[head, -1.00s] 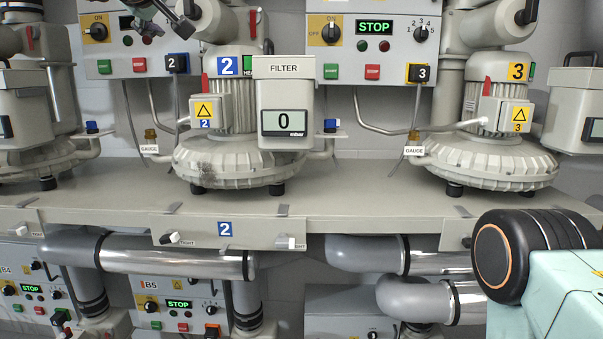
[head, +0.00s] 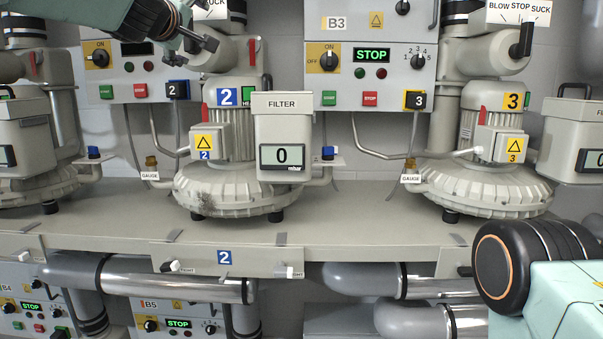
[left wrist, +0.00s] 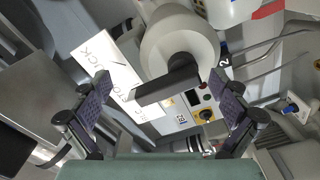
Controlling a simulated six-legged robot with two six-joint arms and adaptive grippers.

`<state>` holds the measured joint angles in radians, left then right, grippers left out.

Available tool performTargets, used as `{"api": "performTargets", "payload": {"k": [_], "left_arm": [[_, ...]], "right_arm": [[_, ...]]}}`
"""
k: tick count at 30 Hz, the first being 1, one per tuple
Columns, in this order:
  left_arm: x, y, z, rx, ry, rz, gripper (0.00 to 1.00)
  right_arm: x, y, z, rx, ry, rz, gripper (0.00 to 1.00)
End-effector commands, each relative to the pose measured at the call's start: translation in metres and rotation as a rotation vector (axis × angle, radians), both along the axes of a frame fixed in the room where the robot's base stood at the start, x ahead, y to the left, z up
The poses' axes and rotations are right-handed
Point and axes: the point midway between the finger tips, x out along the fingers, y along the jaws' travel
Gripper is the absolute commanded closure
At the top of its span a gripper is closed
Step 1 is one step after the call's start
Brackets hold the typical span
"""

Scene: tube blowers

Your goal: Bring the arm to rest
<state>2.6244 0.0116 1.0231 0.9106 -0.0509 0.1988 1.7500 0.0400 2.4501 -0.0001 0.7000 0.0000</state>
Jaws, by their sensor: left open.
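My left arm (head: 125,20) comes in at the top left of the head view. Its gripper (head: 203,28) is open, in front of the upper pipe of blower 2 (head: 222,165). In the left wrist view the two dark finger pads stand wide apart, with the gripper (left wrist: 161,82) holding nothing. A black lever (left wrist: 168,85) on a round grey valve (left wrist: 178,45) shows between the fingers, and I see no contact. My right gripper is out of the picture.
A white BLOW STOP SUCK plate (left wrist: 113,65) lies behind the lever. Control panels hang on the wall behind. The bench's front strip is clear.

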Motion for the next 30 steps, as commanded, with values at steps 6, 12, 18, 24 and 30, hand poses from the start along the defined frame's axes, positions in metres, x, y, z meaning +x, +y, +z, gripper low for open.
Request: {"api": "performTargets", "payload": {"k": [6,12,18,24,30], "left_arm": [[0.0001,0.0058,0.002,-0.231,0.008,0.0,0.02],[0.0001,0.0099,0.0021,-0.38,0.013,0.0,0.02],[0.0002,0.0108,0.0019,-0.429,0.015,0.0,0.02],[0.0002,0.0107,0.0018,-0.429,0.015,0.0,0.02],[0.0022,0.0109,-0.0045,-0.419,0.023,0.004,0.02]], "right_arm": [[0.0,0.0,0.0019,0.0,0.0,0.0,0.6],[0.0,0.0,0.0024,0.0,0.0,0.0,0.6],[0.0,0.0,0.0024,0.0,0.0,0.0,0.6],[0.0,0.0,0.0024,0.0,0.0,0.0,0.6],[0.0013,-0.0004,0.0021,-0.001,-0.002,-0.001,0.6]]}}
